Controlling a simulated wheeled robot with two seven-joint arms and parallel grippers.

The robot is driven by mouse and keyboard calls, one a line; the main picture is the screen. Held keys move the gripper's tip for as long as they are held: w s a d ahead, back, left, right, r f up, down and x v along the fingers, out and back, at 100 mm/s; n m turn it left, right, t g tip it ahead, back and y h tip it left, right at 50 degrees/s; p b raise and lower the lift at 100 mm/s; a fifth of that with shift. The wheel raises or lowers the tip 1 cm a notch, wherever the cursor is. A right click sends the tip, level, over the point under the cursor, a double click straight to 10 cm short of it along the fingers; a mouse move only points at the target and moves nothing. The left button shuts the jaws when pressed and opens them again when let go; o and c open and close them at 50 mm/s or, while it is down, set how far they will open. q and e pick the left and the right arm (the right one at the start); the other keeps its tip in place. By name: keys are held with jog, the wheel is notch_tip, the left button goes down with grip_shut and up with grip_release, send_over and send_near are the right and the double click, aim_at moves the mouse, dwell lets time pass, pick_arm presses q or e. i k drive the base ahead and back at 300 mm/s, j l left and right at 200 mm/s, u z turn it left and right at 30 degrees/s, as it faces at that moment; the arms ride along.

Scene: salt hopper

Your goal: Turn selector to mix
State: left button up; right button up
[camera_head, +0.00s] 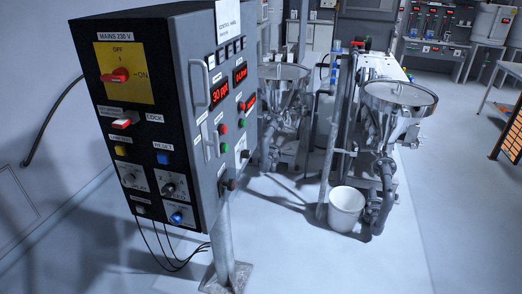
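A black control cabinet (150,120) stands on a grey post at the left, its left face and its front face both in view. On the left face, a black rotary knob (170,188) sits on a grey plate at the lower right, and a similar knob (129,180) sits to its left. Their labels are too small to read, and I cannot tell which control is the selector or where it points. The red mains handle (116,76) on the yellow plate lies roughly level, toward ON. Neither of my grippers is in view.
The front face has red displays (218,95). Steel hoppers (398,95) and a white bucket (346,207) stand right. Floor in front is clear.

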aim_at(246, 153)
jog(key=i+l+u, duration=0.15)
jog(key=i+l, duration=0.15)
jog(key=l, duration=0.6)
jog(key=i+l+u, duration=0.15)
jog(key=l, duration=0.8)
jog(key=i+l+u, duration=0.15)
jog(key=l, duration=0.85)
jog(key=i+l+u, duration=0.15)
jog(key=l, duration=0.8)
jog(key=i+l+u, duration=0.15)
jog(key=l, duration=0.85)
